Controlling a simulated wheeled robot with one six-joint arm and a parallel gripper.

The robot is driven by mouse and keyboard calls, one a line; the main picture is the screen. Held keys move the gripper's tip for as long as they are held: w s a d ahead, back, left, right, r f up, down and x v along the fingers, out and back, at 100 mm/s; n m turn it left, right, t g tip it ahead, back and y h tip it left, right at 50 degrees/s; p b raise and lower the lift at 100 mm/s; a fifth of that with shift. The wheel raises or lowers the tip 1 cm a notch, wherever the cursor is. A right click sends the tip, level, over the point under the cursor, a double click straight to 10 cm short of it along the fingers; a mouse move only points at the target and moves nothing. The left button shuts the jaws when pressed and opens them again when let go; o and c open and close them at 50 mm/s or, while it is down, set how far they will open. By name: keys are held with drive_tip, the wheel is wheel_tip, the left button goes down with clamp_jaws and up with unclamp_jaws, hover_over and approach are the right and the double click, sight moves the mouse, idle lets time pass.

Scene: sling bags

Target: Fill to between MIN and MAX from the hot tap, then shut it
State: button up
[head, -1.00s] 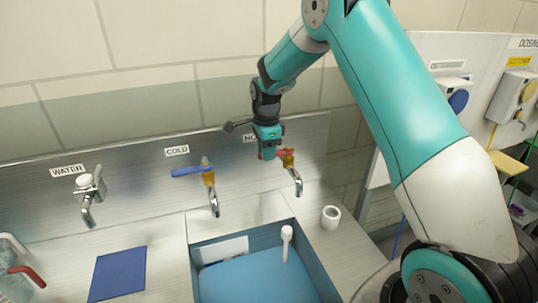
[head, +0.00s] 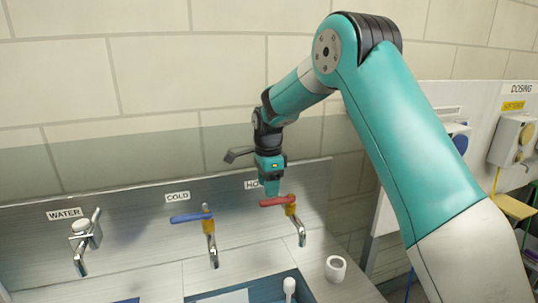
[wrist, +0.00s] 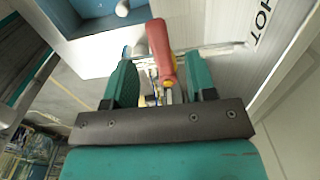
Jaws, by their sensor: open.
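The hot tap has a red lever (head: 275,201) pointing left and a metal spout (head: 301,236). My gripper (head: 271,189) is just above the lever, pointing down. In the wrist view my gripper (wrist: 160,75) is open, with the red lever (wrist: 160,42) showing between its two green fingers. I cannot tell whether they touch it. The blue sink (head: 262,285) is below, cut off by the lower edge. No stream shows clearly under the spout. The water level and MIN and MAX marks cannot be read.
The cold tap with a blue lever (head: 190,217) and the water tap (head: 82,237) stand to the left. A white cup (head: 336,268) is on the counter right of the sink. A white-topped post (head: 290,286) rises in the sink. Dosing units (head: 512,140) hang at right.

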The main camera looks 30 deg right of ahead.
sight(268, 200)
wheel_tip(268, 200, up, 13)
drive_tip(key=b, duration=0.2)
idle(0.4)
drive_tip(key=s+a+f+n+y+b, duration=0.1)
drive_tip(key=s+a+f+n, duration=0.2)
drive_tip(key=s+a+n, duration=0.3)
drive_tip(key=s+a+f+n+y+b, duration=0.1)
drive_tip(key=s+a+f+n, duration=0.3)
drive_tip(key=s+n, duration=0.8)
drive_tip(key=s+a+f+n+y+b, duration=0.2)
drive_tip(key=s+a+n, duration=0.7)
drive_tip(key=s, duration=0.7)
drive_tip(key=shift+f+n+b, duration=0.3)
drive_tip(key=shift+f+b, duration=0.1)
drive_tip(key=shift+f, duration=0.4)
drive_tip(key=shift+w, duration=0.1)
